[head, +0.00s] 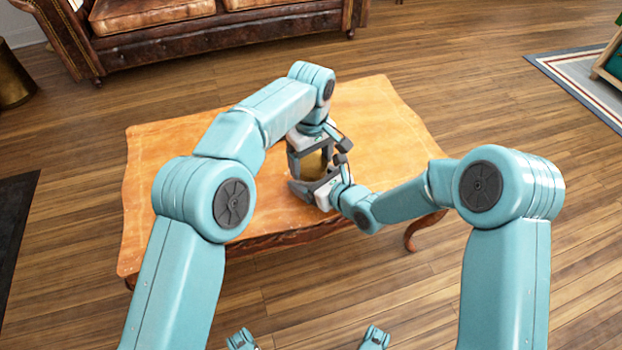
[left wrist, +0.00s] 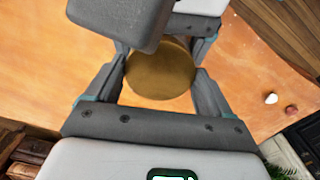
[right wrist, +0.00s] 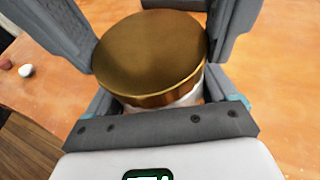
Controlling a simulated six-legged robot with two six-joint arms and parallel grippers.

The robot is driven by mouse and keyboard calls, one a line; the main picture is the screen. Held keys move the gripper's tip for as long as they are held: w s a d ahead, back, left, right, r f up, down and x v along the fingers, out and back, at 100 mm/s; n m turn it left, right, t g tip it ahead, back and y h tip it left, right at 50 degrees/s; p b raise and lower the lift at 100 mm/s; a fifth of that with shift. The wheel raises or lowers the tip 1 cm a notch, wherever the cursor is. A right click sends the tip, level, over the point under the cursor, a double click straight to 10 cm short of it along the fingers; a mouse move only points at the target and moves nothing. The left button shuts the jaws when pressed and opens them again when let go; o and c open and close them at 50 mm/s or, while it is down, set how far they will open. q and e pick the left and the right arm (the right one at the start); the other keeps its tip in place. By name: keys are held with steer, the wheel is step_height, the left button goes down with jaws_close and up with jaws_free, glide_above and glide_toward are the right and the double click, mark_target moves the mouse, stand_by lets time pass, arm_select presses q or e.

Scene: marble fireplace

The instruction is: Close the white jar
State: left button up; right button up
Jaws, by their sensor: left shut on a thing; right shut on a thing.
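The white jar (right wrist: 188,98) stands on the wooden table, its white body showing just under the gold lid (right wrist: 150,52) in the right wrist view. The lid also shows in the left wrist view (left wrist: 160,72) as a round gold disc and in the head view (head: 314,163). It lies over the jar's top; whether it is fully seated cannot be told. My left gripper (head: 312,148) comes from above and is shut on the lid. My right gripper (head: 318,190) comes from the near side, low down, and is shut on the jar's body, which my grippers mostly hide.
The orange wooden table (head: 160,185) is mostly bare around the jar. A small white object (left wrist: 271,98) and a small red one (left wrist: 291,109) lie near its edge. A brown leather sofa (head: 200,30) stands behind. A striped rug (head: 580,75) lies at the right.

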arm_select(q)
steer(key=m, duration=0.5)
steer(key=o, duration=1)
steer(key=shift+r, duration=0.1)
steer(key=shift+r, duration=2.15)
